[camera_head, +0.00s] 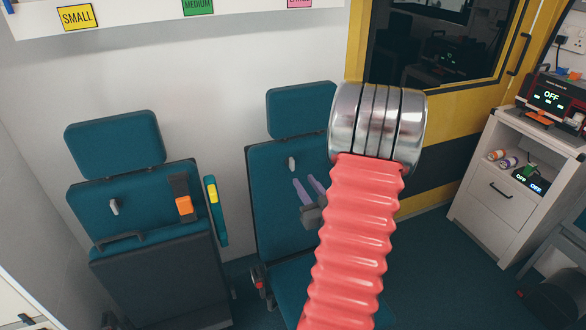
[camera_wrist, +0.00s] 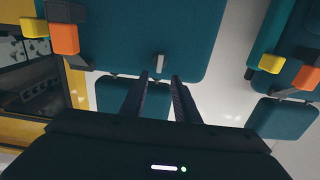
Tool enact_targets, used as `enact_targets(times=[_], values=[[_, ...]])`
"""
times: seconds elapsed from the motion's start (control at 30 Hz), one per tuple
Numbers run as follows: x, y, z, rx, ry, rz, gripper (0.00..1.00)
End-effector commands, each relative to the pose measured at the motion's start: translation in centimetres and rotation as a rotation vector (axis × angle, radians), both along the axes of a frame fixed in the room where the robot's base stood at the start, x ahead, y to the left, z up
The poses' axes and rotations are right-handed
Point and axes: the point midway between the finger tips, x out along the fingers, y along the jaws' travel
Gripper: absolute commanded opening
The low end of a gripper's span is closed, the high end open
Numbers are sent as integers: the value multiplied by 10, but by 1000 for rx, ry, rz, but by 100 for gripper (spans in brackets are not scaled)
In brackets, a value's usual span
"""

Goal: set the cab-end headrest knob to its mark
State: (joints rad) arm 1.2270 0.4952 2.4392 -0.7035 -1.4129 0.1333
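The right seat, nearer the yellow wall, has a teal headrest (camera_head: 301,109) above its backrest. A small pale grey knob (camera_head: 292,163) stands out from the upper backrest, and it also shows in the wrist view (camera_wrist: 159,62). My gripper (camera_head: 305,182) is in front of this backrest, just below the knob in the head view. In the wrist view, which looks upside down, its two dark fingers (camera_wrist: 160,78) are apart and empty. The knob appears between and just beyond the fingertips; I cannot tell the remaining gap. No mark can be made out beside the knob.
The left seat has its own headrest (camera_head: 114,145), grey knob (camera_head: 114,206) and orange buckle (camera_head: 184,205). My red ribbed arm hides part of the right seat. A white cabinet (camera_head: 505,205) stands at right by the yellow door (camera_head: 527,75). Dark floor lies between.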

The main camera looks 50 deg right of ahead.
Motion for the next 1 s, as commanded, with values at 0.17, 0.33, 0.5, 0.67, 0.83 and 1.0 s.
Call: enact_targets(times=[0.17, 0.33, 0.5, 0.67, 0.83, 1.0], values=[[26, -14, 0, -2, 1, 4, 28], [48, -27, -1, 1, 1, 3, 28], [68, -40, -1, 0, 1, 2, 28], [80, -47, 0, 0, 0, 1, 28], [83, -49, 0, 1, 2, 0, 28], [82, -49, 0, 1, 1, 0, 28]])
